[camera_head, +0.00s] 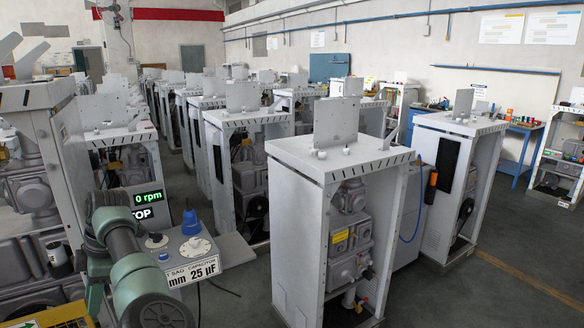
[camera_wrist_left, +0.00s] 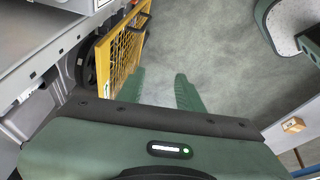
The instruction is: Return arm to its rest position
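My left arm (camera_head: 128,262), green and dark grey, rises from the bottom left of the head view, in front of a grey control box (camera_head: 190,252) with a blue knob. Its fingertips cannot be made out there. In the left wrist view my left gripper (camera_wrist_left: 160,86) shows two green fingers spread apart, with only grey floor between them. It is open and empty. The left finger is close in the picture to a yellow mesh panel (camera_wrist_left: 122,52); I cannot tell whether they touch. My right gripper is in neither view.
A white dispenser frame (camera_head: 300,225) stands at front centre, with several more behind it. Another frame (camera_head: 62,125) stands close at the left. A green readout (camera_head: 146,199) is beside my arm. Open floor (camera_head: 470,300) lies at the right.

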